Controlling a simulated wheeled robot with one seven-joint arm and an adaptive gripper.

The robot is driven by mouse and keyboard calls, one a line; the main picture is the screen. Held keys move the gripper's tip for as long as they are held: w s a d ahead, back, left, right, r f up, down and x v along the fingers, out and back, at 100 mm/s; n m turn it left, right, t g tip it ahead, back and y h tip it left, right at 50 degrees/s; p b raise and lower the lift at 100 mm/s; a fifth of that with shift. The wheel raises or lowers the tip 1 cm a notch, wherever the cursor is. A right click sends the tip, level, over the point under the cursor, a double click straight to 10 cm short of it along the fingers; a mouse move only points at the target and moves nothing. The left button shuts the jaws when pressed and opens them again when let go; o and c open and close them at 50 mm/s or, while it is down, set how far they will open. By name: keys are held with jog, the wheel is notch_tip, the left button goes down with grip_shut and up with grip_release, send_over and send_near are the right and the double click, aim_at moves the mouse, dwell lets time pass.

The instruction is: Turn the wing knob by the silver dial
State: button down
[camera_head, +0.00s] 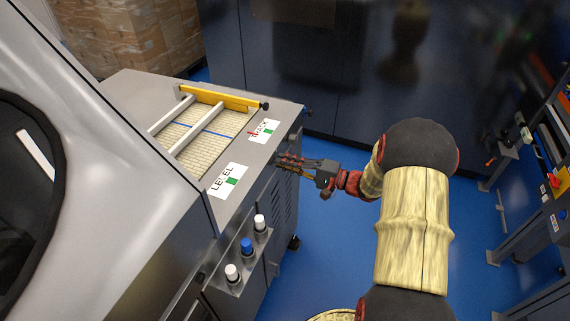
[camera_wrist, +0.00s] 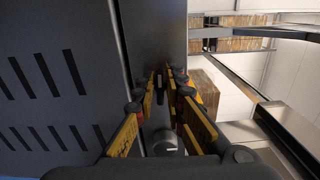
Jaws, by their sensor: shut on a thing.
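My gripper (camera_head: 282,163) reaches from the right to the side of the grey cabinet (camera_head: 213,205), just below its top edge. In the wrist view the yellow-and-black fingers of my gripper (camera_wrist: 163,78) stand on either side of a small dark wing knob (camera_wrist: 162,93) on the dark panel and are shut on it. The silver dial (camera_wrist: 167,143) shows just below the knob in that view, between the fingers and partly hidden by the gripper body. In the head view the fingers hide the knob, and I cannot make out the dial.
Bottles with white and blue caps (camera_head: 247,246) stand in a holder on the cabinet's front side. Vent slots (camera_wrist: 48,75) fill the panel's left part in the wrist view. A shelf rack (camera_head: 556,150) stands at far right. Blue floor (camera_head: 325,240) is clear below my arm.

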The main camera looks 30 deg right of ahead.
jog(key=shift+s+f, duration=0.1)
jog(key=shift+f, duration=0.15)
jog(key=c, duration=2)
grip_release()
jog(key=shift+o, duration=0.2)
jog(key=shift+r, duration=0.15)
jog(key=v, duration=1.2)
